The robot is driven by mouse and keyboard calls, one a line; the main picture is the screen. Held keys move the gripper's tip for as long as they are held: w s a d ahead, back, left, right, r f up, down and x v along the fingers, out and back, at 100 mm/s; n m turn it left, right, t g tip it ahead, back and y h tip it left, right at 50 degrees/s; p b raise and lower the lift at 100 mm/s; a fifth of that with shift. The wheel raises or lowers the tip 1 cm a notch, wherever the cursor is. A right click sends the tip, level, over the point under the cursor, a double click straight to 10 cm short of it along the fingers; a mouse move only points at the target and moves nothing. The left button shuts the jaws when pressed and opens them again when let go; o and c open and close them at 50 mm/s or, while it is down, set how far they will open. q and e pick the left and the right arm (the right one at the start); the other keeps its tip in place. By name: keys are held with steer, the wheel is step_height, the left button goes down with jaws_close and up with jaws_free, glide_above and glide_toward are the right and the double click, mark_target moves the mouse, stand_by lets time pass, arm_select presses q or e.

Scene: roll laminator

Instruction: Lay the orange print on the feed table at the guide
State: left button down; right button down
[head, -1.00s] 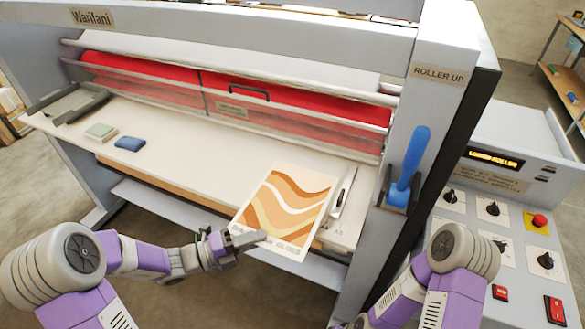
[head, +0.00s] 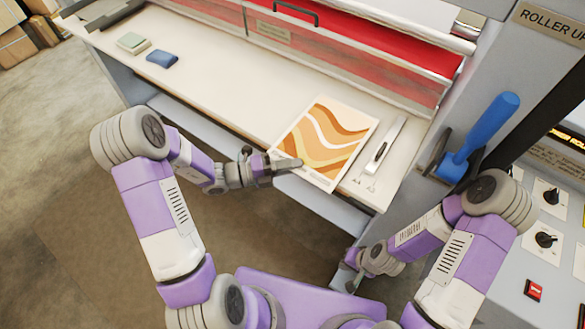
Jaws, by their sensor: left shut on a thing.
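The orange print (head: 328,135), a sheet with wavy orange and cream bands, lies over the front right part of the white feed table (head: 225,92). Its near edge reaches the table's front edge. My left gripper (head: 290,164) is shut on the print's near left edge. A long white and grey piece (head: 385,146), which may be the guide, lies on the table just right of the print with a small gap. My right gripper (head: 362,280) is low in front of the machine, below the table; its fingers are too small and dark to read.
A blue block (head: 162,58) and a green block (head: 133,43) sit on the left of the table. The red roller (head: 400,62) lies behind a clear guard with a handle (head: 296,12). A blue lever (head: 487,130) stands on the right post, with a control panel (head: 545,225) beyond.

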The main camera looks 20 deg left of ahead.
arm_select(q)
steer(key=shift+f, duration=0.95)
steer(key=shift+f, duration=0.2)
steer(key=c, duration=1.3)
jaws_free()
steer(key=shift+o, duration=0.2)
